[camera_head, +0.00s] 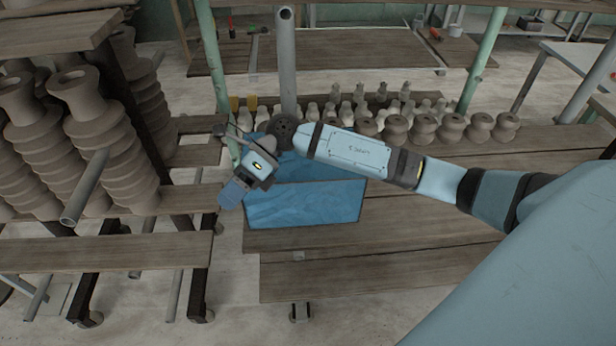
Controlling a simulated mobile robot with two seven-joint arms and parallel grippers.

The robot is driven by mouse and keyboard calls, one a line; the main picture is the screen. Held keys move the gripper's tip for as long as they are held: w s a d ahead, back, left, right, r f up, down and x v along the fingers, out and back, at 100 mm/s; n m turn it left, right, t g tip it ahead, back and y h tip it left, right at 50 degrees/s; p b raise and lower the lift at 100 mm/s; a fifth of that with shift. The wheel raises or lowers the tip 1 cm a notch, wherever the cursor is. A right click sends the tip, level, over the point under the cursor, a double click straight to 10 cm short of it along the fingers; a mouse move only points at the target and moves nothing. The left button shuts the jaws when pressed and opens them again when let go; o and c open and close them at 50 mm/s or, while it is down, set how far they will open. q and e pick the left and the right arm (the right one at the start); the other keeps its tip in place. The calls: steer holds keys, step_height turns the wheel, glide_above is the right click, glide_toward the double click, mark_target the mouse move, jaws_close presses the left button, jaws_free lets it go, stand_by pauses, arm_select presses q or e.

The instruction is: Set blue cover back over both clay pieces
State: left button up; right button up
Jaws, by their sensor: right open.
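The blue cover (305,205) shows as a large, streaky blue, box-like shape on the wooden bench in the middle of the head view. My right arm reaches in from the right and crosses above it, hiding part of its far side. My right gripper (236,168) is open at the cover's left end. A small blue part by its lower finger blends with the cover's colour, and I cannot tell whether they touch. I cannot make out the two clay pieces for the cover; the cover or my arm may hide them. My left gripper is not in view.
Tall stacked clay forms (90,120) stand on shelves at the left. Several small clay pots (425,128) line the back of the bench (430,205). Green posts (484,60) and a grey pipe (287,65) rise behind. The bench right of the cover is clear.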

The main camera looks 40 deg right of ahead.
steer(key=s+a+m+t+y, duration=0.3)
steer(key=a+m+y, duration=0.2)
steer(key=m+y, duration=0.15)
steer(key=s+d+f+n+t+h, duration=0.3)
steer(key=s+f+n+h, duration=0.2)
steer(key=f+n, duration=0.3)
steer(key=s+d+f+n+t+h, duration=0.3)
steer(key=s+f+n+h, duration=0.2)
steer(key=n, duration=1.1)
steer(key=s+d+f+n+t+h, duration=0.3)
steer(key=s+d+f+n+h, duration=0.1)
steer(key=f+n, duration=0.7)
steer(key=shift+s+f+n+t+h, duration=0.25)
steer(key=shift+s+n+t+h, duration=0.2)
steer(key=shift+s+h, duration=0.4)
steer(key=shift+r, duration=0.1)
step_height(320, 180, up, 5)
steer(key=p, duration=0.5)
steer(key=shift+s+d, duration=0.1)
